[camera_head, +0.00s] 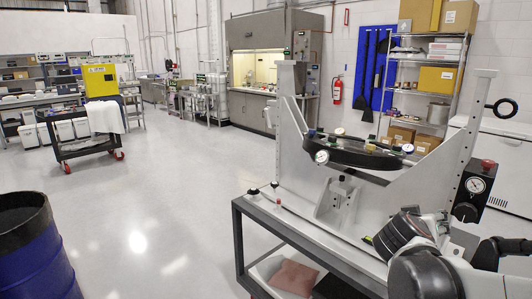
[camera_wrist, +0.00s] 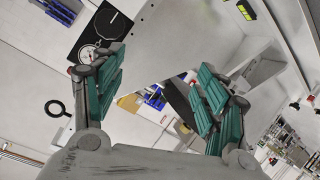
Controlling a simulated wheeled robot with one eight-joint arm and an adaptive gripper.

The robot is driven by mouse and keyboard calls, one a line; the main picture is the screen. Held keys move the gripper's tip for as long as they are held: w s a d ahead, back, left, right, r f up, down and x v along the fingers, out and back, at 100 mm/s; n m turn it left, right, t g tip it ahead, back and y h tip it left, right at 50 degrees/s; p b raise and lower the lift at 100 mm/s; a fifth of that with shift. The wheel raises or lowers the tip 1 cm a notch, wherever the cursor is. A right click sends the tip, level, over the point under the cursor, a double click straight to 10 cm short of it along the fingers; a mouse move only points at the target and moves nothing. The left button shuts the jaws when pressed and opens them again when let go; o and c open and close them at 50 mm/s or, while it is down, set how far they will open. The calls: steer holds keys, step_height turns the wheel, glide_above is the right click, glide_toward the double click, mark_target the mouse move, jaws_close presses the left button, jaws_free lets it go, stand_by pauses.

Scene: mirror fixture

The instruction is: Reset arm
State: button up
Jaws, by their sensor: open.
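My gripper (camera_wrist: 158,88) shows in the wrist view with its two teal-padded fingers wide apart. It is open, and nothing is held between the pads. In the head view my arm (camera_head: 425,265) is at the lower right, in front of the right part of the grey mirror fixture (camera_head: 345,205); I cannot make out the fingers there. The fixture holds a dark round ring mount (camera_head: 350,152) between its two uprights. A black gauge box (camera_head: 473,190) is at the right upright; it also shows beside the left finger in the wrist view (camera_wrist: 100,28).
The fixture stands on a dark-framed cart (camera_head: 239,240) with a brown package (camera_head: 294,278) on its lower shelf. A blue drum (camera_head: 35,260) is at the lower left. A black cart with a yellow box (camera_head: 101,82) is farther back. The floor between is clear.

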steer(key=s+a+f+n+g+y+b, duration=0.1)
steer(key=s+a+f+y, duration=0.3)
steer(key=s+a, duration=0.4)
steer(key=s+a+f+n+g+y+b, duration=0.1)
steer(key=s+a+f+n+y, duration=0.2)
steer(key=s+a, duration=0.6)
step_height(320, 180, down, 2)
steer(key=a+y, duration=0.1)
steer(key=y, duration=0.1)
steer(key=shift+s+a+g+y, duration=0.2)
steer(key=shift+a+g+y, duration=0.1)
